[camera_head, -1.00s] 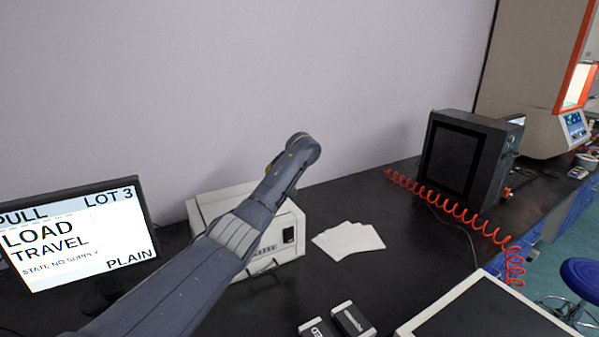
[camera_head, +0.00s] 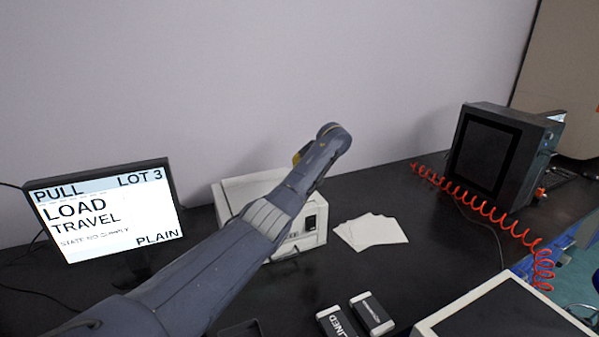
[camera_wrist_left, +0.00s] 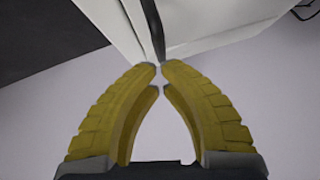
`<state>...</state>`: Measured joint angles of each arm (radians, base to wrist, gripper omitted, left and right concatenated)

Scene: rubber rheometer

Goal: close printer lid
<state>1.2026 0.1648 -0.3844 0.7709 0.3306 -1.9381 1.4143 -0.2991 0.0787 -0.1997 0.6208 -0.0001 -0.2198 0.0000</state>
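The white printer (camera_head: 232,192) stands on the black bench against the wall, with a dark panel on its front right. My left arm crosses in front of it and hides much of its top and front, so I cannot tell how far open its lid is. My left gripper shows only as a bit of yellow (camera_head: 299,156) behind the arm, above the printer's far side. In the left wrist view, its yellow fingers (camera_wrist_left: 159,68) are closed to nearly touching tips with nothing between them, near a white printer surface (camera_wrist_left: 200,22) with a dark strip. My right gripper is out of view.
A monitor (camera_head: 105,215) stands at the left. White sheets (camera_head: 371,230) lie right of the printer. Two small labelled boxes (camera_head: 371,314) and a white-rimmed tray (camera_head: 440,322) are at the front. A dark machine (camera_head: 490,160) and red coiled cable (camera_head: 490,212) are at the right.

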